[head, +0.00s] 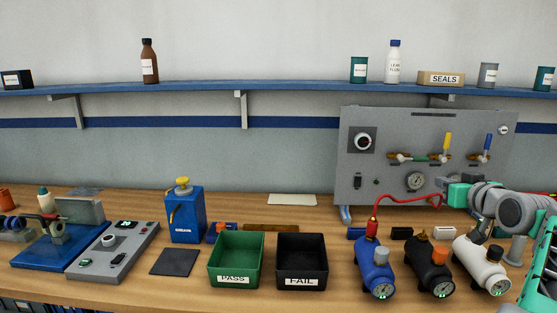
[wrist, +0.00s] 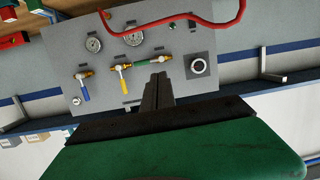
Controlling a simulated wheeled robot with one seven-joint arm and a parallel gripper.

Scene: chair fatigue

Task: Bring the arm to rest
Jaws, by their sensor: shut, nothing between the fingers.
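My gripper (wrist: 157,92) shows in the wrist view as two dark fingers pressed together, with nothing between them. They stand out from a dark plate and a green housing, in front of the grey test panel (wrist: 120,45). The wrist view shows the panel upside down. In the head view my grey and teal arm (head: 520,212) comes in at the right edge, in front of the panel's lower right and above the bench. I cannot make out the fingertips clearly in the head view.
Blue (head: 374,268), black (head: 430,266) and white (head: 480,262) cylinders with gauges stand close below my arm. A red hose (head: 408,199) joins the blue cylinder. A green PASS bin (head: 236,236) and black FAIL bin (head: 302,240) stand left. A shelf (head: 200,88) spans the wall.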

